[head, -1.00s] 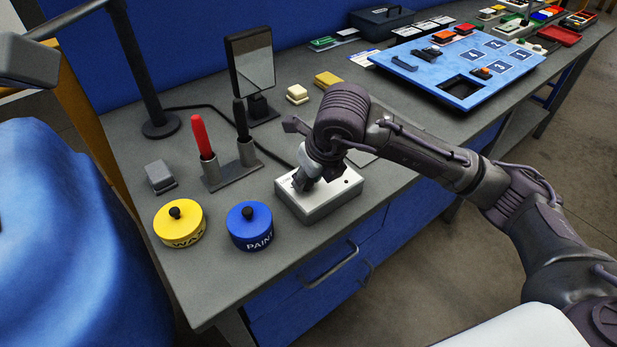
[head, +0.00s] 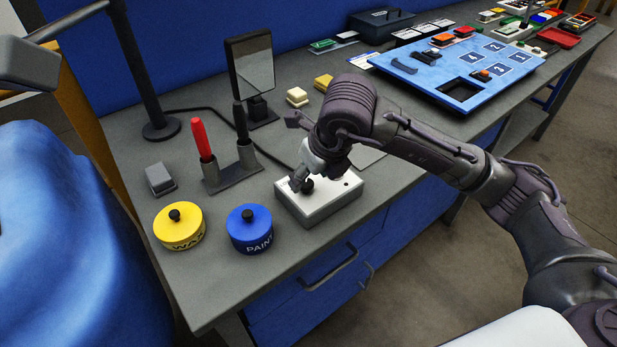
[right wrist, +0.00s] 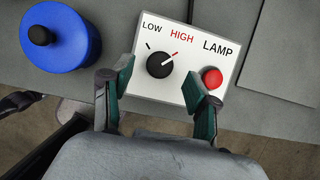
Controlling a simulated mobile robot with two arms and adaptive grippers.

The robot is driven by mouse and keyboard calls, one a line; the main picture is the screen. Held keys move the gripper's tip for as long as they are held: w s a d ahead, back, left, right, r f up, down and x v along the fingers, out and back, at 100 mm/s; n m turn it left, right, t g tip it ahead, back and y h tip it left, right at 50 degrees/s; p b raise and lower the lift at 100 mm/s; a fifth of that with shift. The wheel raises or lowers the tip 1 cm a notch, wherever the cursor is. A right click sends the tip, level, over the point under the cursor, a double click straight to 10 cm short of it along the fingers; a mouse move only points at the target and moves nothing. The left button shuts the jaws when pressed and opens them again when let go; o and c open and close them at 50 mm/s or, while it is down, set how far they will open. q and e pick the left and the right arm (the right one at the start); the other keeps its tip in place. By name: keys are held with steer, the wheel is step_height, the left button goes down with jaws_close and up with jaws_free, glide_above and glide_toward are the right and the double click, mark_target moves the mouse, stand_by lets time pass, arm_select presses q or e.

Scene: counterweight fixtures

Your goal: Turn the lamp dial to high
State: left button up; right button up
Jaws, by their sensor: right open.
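The lamp box (head: 322,207) is a white control box on the bench, also in the right wrist view (right wrist: 224,66). Its black dial (right wrist: 160,64) has a pale pointer line that appears lined up with the red HIGH mark, away from the LOW mark. A red button or light (right wrist: 212,77) is beside the dial under the word LAMP. My right gripper (right wrist: 160,82) is open, its fingers apart on either side of the dial with visible gaps. In the head view the right gripper (head: 313,176) is over the box. My left gripper is out of view.
Yellow wax tin (head: 178,230) and blue paint tin (head: 250,232) stand left of the box. A holder (head: 228,177) with red and black handles, a mirror (head: 251,65) and a lamp post (head: 137,75) are behind. A blue board (head: 430,80) lies right.

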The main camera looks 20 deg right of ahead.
steer(key=v, duration=0.9)
steer(key=shift+r, duration=0.4)
steer(key=shift+s+d+f, duration=0.1)
steer(key=shift+s, duration=0.1)
